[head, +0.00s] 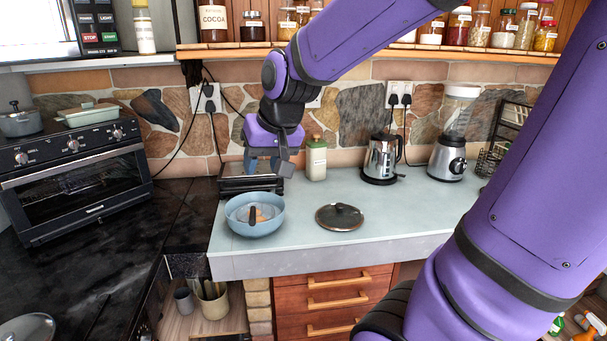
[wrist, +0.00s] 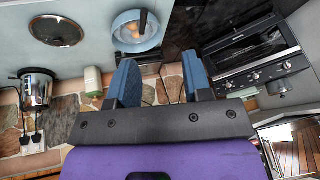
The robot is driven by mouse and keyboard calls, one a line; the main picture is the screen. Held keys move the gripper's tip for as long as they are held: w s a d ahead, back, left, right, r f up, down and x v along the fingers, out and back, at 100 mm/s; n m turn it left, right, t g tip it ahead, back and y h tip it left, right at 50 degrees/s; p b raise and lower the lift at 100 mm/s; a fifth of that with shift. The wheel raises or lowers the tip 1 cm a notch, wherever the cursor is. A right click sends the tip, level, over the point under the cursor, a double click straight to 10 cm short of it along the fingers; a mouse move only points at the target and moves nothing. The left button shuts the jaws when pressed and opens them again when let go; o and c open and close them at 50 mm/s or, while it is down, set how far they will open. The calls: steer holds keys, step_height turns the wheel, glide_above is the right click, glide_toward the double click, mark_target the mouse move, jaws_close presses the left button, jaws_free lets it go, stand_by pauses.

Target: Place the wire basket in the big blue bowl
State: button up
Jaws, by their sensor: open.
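The big blue bowl (head: 240,226) stands on the pale counter, left of a dark round lid; it also shows in the wrist view (wrist: 125,44). Inside the bowl lies a pale, see-through, mesh-like piece with a black handle (head: 252,214) and something orange; it looks like the wire basket, but I cannot be sure. The black handle also shows in the wrist view (wrist: 143,22). My gripper (head: 267,166) is open and empty, above and behind the bowl, apart from it. Its two blue fingers are spread in the wrist view (wrist: 160,78).
A dark lid (head: 339,216) lies right of the bowl. A toaster (head: 235,180), a green jar (head: 316,160), a kettle (head: 382,158) and a blender (head: 450,150) stand behind. A black wire rack (head: 487,162) is at the far right. The counter's front right is clear.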

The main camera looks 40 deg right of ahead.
steer(key=s+a+r+n, duration=0.1)
steer(key=s, duration=0.6)
steer(key=s+a+r+n, duration=0.1)
steer(key=s+r+n, duration=0.1)
steer(key=s, duration=0.5)
steer(key=shift+s+a+h, duration=0.25)
steer(key=shift+a+h, duration=0.05)
steer(key=shift+a, duration=0.1)
